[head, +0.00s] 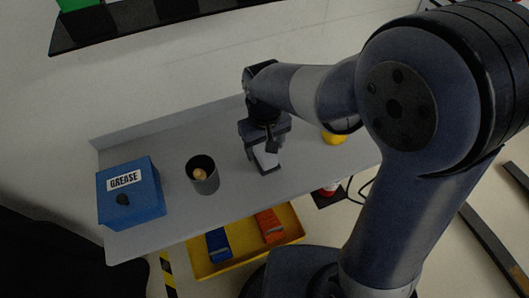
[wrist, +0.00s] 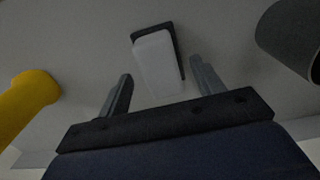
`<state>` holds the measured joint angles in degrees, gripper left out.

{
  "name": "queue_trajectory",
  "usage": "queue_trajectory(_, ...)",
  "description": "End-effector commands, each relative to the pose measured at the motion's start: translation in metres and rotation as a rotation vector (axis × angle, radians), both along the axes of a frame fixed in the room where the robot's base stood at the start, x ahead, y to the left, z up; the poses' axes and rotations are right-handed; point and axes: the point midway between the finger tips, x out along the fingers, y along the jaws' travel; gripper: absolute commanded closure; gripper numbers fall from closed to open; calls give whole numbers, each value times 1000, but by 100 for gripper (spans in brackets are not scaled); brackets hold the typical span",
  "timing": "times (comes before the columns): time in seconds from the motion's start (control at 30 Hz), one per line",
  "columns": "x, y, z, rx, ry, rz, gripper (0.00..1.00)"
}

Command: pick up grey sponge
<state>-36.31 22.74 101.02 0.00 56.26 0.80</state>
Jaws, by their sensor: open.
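A pale grey block with a dark layer on one side, which looks like the grey sponge (wrist: 157,62), lies on the grey shelf (head: 226,142). In the head view the sponge (head: 266,158) shows as a pale patch below my gripper, partly hidden by it. My gripper (head: 264,154) points down over it, towards the middle of the shelf. In the wrist view my gripper (wrist: 161,72) is open, with one finger to each side of the sponge and visible gaps between. Its exact height above the shelf is hard to tell.
A dark cup (head: 206,182) with a tan thing inside stands left of my gripper. A blue GREASE box (head: 140,205) sits at the left end. A yellow object (head: 333,138) is to the right. A yellow tray (head: 212,266) with blue and orange items lies below the shelf.

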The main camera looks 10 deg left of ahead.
Motion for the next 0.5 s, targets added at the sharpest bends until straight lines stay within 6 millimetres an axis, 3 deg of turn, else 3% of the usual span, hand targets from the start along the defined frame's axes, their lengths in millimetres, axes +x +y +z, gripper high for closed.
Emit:
queue_trajectory(0.2,0,0,-22,-1,1,0,36)
queue_trajectory(0.43,0,0,-23,1,-1,0,36)
queue_trajectory(0.5,0,0,-23,1,-1,0,42)
